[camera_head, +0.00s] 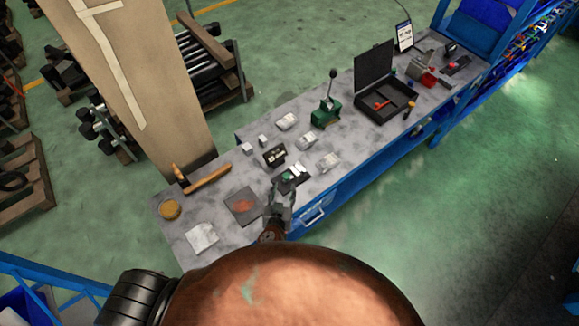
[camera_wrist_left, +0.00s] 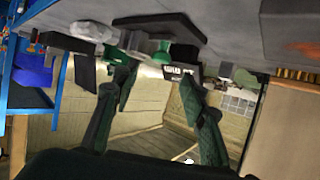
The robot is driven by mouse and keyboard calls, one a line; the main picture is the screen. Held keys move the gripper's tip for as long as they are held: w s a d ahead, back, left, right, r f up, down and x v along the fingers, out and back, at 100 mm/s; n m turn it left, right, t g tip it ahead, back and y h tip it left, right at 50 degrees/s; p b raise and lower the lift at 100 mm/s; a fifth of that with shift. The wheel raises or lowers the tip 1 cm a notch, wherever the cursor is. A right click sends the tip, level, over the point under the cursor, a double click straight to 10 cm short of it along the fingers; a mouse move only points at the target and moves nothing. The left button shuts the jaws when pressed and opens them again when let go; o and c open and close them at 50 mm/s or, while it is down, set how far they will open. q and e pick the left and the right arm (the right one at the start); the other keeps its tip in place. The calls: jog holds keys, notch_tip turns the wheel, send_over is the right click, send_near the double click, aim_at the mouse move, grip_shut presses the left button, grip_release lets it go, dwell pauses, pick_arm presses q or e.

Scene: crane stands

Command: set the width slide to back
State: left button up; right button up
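A small dark fixture (camera_head: 295,175) with a green part lies near the bench's front edge; I take it to be the width slide. Its green part (camera_wrist_left: 162,50) and dark plate (camera_wrist_left: 160,24) show in the wrist view, where the bench hangs at the top. My left gripper (camera_head: 281,192) is just in front of the fixture, partly covering it. In the wrist view its fingers (camera_wrist_left: 155,74) are apart, with the green part beyond and between the tips. I see no clear contact. The slide's exact setting cannot be read. My right gripper is not in view.
A black labelled block (camera_head: 274,156) stands behind the fixture. A green lever press (camera_head: 326,112) and an open black case (camera_head: 382,100) stand farther along the bench (camera_head: 232,170).

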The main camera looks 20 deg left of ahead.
aim_at(286, 176)
pick_arm(q)
jog(key=shift+w+f, duration=0.1)
jog(key=shift+w, duration=0.2)
jog(key=shift+p+x, duration=0.35)
jog(key=shift+x, duration=0.6)
jog(key=x, duration=0.3)
jog(key=shift+a, duration=0.1)
jog(key=shift+w+f, duration=0.15)
jog(key=shift+w, duration=0.3)
jog(key=shift+w+f, duration=0.1)
jog(key=c, duration=1)
grip_shut()
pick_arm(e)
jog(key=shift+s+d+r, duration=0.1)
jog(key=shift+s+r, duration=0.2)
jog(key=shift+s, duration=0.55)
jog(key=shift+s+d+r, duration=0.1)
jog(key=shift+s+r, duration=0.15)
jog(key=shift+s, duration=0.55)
